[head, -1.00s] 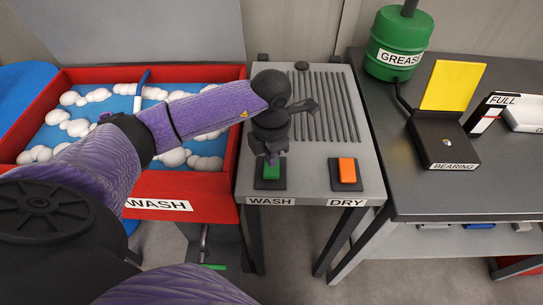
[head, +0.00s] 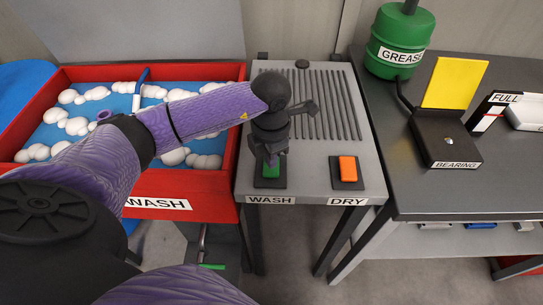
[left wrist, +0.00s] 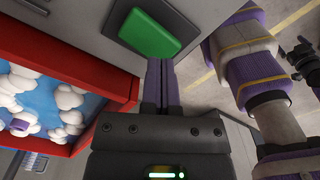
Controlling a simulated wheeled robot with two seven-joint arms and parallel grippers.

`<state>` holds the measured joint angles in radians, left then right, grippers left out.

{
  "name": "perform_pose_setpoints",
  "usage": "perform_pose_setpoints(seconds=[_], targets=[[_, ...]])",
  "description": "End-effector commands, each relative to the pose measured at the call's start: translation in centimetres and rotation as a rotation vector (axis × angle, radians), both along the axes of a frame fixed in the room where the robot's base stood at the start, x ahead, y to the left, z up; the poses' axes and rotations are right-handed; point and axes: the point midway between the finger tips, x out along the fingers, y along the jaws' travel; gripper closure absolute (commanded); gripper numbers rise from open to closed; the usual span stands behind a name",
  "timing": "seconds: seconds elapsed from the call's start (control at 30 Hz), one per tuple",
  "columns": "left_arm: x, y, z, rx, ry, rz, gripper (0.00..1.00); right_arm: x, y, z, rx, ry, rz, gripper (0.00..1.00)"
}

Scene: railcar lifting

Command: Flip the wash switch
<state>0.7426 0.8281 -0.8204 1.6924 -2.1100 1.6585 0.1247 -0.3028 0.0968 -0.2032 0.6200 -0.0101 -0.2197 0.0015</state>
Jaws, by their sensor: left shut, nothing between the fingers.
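The green wash switch (head: 269,171) sits on a dark plate at the front left of the grey panel (head: 312,190), above the WASH label (head: 270,200). In the left wrist view the green switch (left wrist: 152,32) lies just beyond my fingertips. My left gripper (head: 271,158) is over the switch and hides part of it in the head view. Its two purple fingers (left wrist: 161,66) are shut together with nothing between them. I cannot tell whether the fingertips touch the switch. My right gripper is not visible in the head view.
An orange dry switch (head: 347,170) stands to the right on the same panel. A red wash tub (head: 190,186) with foam is directly left. A dark table (head: 440,195) with a green grease can (head: 398,45) and a bearing box (head: 446,143) is at the right.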

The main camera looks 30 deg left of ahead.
Motion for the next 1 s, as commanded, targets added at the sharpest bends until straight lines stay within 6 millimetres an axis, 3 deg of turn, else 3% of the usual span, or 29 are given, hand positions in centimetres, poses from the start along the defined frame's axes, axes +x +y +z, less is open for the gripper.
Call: perform_pose_setpoints(seconds=[1.0], targets=[[0.0, 0.0, -1.6, 0.000, 0.001, 0.000, 1.00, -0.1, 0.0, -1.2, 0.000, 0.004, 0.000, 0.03]])
